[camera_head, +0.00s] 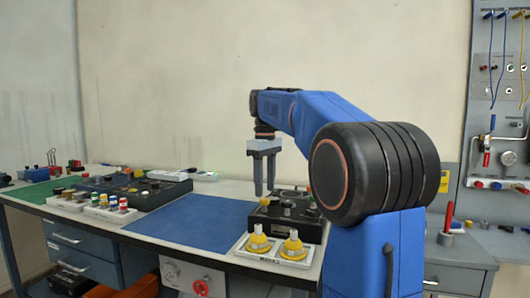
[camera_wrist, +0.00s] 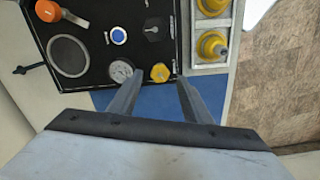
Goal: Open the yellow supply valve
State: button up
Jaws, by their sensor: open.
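A black trainer box (camera_head: 288,228) stands on the bench, and its top panel (camera_wrist: 105,38) shows in the wrist view. My gripper (camera_head: 265,193) points down over the box in the head view. In the wrist view my gripper (camera_wrist: 158,79) is open and empty, with one finger to each side of the yellow knob in the picture. I cannot tell how high the fingertips are above it, and no contact shows.
Two yellow-based fittings (camera_head: 257,241) stand on a white tray in front of the box. The blue mat (camera_head: 190,223) to the left is clear.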

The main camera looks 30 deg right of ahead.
aim_at(265, 199)
notch_tip(265, 199, up, 14)
dwell(0.5)
dwell(0.4)
